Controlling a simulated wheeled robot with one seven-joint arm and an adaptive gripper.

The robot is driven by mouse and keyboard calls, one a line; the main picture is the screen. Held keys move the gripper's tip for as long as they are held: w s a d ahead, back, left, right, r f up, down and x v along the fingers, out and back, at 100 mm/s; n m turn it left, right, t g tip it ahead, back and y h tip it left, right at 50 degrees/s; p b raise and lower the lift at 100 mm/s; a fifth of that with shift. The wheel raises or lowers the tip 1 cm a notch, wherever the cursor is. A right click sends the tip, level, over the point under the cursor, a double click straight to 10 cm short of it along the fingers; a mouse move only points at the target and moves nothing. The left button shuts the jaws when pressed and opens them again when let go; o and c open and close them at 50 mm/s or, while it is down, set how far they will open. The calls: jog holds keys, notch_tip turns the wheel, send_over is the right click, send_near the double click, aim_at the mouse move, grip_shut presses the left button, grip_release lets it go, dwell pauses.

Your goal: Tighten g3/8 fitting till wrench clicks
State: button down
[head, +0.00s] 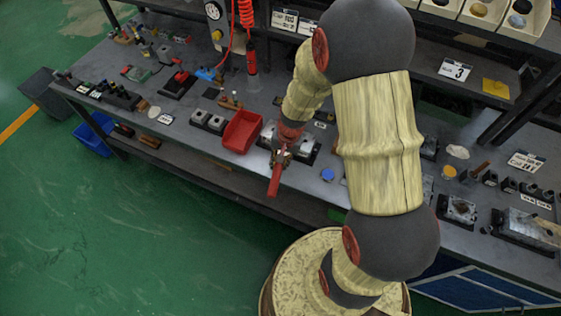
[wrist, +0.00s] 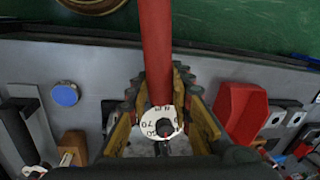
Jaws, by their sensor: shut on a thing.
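My gripper (head: 281,157) is over the front part of the bench, shut on a red-handled wrench (head: 274,181). In the wrist view my gripper's fingers (wrist: 163,100) stand on both sides of the wrench, and its red handle (wrist: 156,50) runs up the picture, out past the bench edge. A white round dial (wrist: 161,124) with numbers shows between the fingers. A metal valve block (head: 305,147) on a dark base is beside and behind my gripper. The G3/8 fitting and the wrench's working end are hidden, so I cannot tell whether they touch.
A red bin (head: 242,130) stands just left of my gripper and also shows in the wrist view (wrist: 240,108). A blue round cap (head: 327,174) lies to the right. Small blocks (head: 208,122) sit left of the bin. Shelves (head: 440,65) overhang the back. Green floor is open in front.

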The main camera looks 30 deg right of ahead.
jog(key=shift+w+a+r+m+p, duration=0.15)
jog(key=shift+w+a+m+p, duration=0.65)
jog(key=shift+w+m+p, duration=0.2)
jog(key=shift+a, duration=0.1)
jog(key=shift+w+a+m+h+p, duration=0.15)
jog(key=shift+w+a+m+p, duration=0.35)
jog(key=shift+p, duration=0.3)
jog(key=shift+w+a+m+h+p, duration=0.15)
jog(key=shift+w+m+p, duration=0.15)
jog(key=shift+w+p, duration=0.4)
jog(key=shift+s, duration=0.15)
jog(key=shift+s+d+n+b, duration=0.45)
jog(key=shift+s+b, duration=0.15)
jog(key=shift+b, duration=0.15)
jog(key=shift+s+d+n+b, duration=0.3)
jog(key=shift+s+n+b, duration=0.2)
jog(key=shift+b, duration=0.25)
jog(key=shift+r, duration=0.15)
